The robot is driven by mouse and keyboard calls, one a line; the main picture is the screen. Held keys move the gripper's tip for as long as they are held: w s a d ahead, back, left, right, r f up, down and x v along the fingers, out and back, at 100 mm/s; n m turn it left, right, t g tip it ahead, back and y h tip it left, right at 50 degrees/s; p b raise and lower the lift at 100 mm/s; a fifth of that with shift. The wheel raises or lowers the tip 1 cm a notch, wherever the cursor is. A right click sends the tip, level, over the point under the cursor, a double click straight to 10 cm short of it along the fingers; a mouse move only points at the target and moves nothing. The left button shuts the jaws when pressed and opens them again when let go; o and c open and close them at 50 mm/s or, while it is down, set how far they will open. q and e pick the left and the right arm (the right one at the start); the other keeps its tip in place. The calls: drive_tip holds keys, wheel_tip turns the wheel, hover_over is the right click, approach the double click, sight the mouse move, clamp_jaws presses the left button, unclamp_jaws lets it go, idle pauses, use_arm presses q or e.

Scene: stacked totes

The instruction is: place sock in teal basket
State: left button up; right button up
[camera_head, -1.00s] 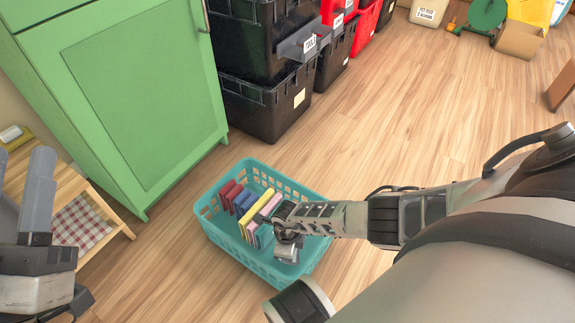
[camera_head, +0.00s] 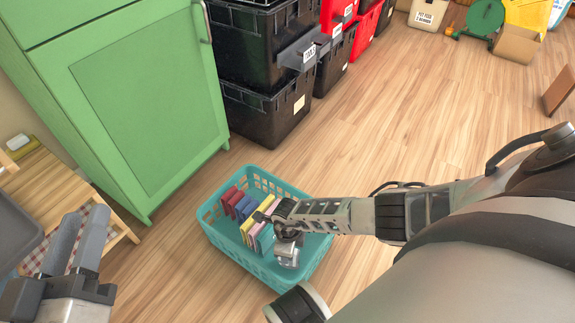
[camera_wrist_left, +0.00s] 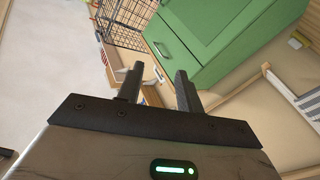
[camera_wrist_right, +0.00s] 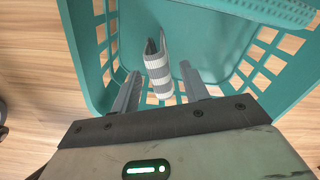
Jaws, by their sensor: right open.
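The teal basket (camera_head: 225,240) stands on the wooden floor. It also fills much of the right wrist view (camera_wrist_right: 213,15). My right gripper (camera_head: 288,245) reaches into it from the right. In the right wrist view my right gripper (camera_wrist_right: 160,82) is open, with its fingers apart. A grey-and-white striped sock (camera_wrist_right: 158,72) shows between and just beyond the fingertips, inside the basket; whether it touches a finger I cannot tell. My left gripper (camera_head: 80,238) is at the lower left of the head view, away from the basket. Its fingers are apart and empty in the left wrist view (camera_wrist_left: 158,78).
Several thin coloured items (camera_head: 246,210) stand in the basket's left part. A green cabinet (camera_head: 140,100) and black stacked totes (camera_head: 265,115) stand behind it. A wooden rack (camera_head: 50,190) is at the left.

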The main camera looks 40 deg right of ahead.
wheel_tip(320, 180, up, 7)
drive_tip(key=p, duration=0.4)
drive_tip(key=shift+f, duration=0.1)
use_arm(q)
drive_tip(key=shift+s+a+f+g+y, duration=0.1)
drive_tip(key=shift+s+f+g+y, duration=0.2)
drive_tip(key=shift+f+g, duration=0.2)
drive_tip(key=shift+s+a+f+g+y, duration=0.1)
drive_tip(key=shift+s+f+g+y, duration=0.1)
drive_tip(key=shift+f+g+y, duration=0.3)
drive_tip(key=shift+s+a+f+g+y, duration=0.1)
drive_tip(key=shift+s+f+g+y, duration=0.15)
drive_tip(key=shift+f, duration=0.4)
use_arm(e)
drive_tip(key=shift+r, duration=0.4)
